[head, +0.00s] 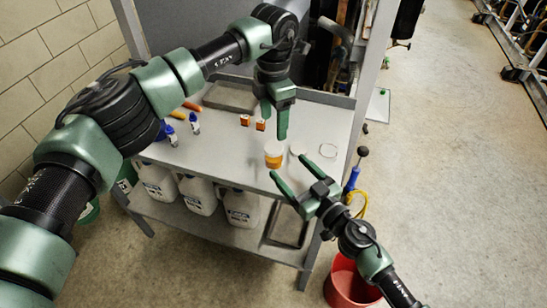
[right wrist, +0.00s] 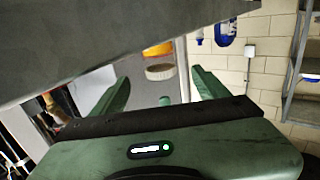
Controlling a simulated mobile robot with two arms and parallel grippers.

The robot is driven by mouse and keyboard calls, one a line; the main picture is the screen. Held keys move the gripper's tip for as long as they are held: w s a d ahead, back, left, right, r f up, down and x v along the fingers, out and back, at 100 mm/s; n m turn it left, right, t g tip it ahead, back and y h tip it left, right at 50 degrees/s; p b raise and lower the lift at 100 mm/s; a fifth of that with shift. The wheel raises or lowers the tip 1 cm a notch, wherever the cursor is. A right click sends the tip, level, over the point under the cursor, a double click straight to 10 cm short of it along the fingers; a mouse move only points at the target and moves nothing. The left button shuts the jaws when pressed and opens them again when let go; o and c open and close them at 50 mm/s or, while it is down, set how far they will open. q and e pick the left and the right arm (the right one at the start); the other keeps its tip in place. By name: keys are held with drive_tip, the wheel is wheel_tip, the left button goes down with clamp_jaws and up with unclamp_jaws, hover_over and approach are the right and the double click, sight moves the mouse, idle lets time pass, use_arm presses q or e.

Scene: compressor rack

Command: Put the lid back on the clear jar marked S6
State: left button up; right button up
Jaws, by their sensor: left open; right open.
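A small jar (head: 273,155) with orange contents and a pale upper part stands upright near the table's front right. It also shows in the right wrist view (right wrist: 158,48), upside down, with its pale end (right wrist: 160,72) between the fingers. Its marking cannot be read. A pale disc (head: 297,147) lies just right of it, and a larger pale disc (head: 328,150) lies further right; I cannot tell which is the lid. My left gripper (head: 274,122) is open, pointing down just behind and above the jar. My right gripper (head: 288,167) is open and empty, its fingers towards the jar from the front right.
White jugs (head: 199,195) stand on the shelf below. A red bucket (head: 348,285) stands on the floor at front right.

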sight(274, 156)
drive_tip(key=shift+x, duration=2.75)
drive_tip(key=shift+c, duration=0.3)
clamp_jaws()
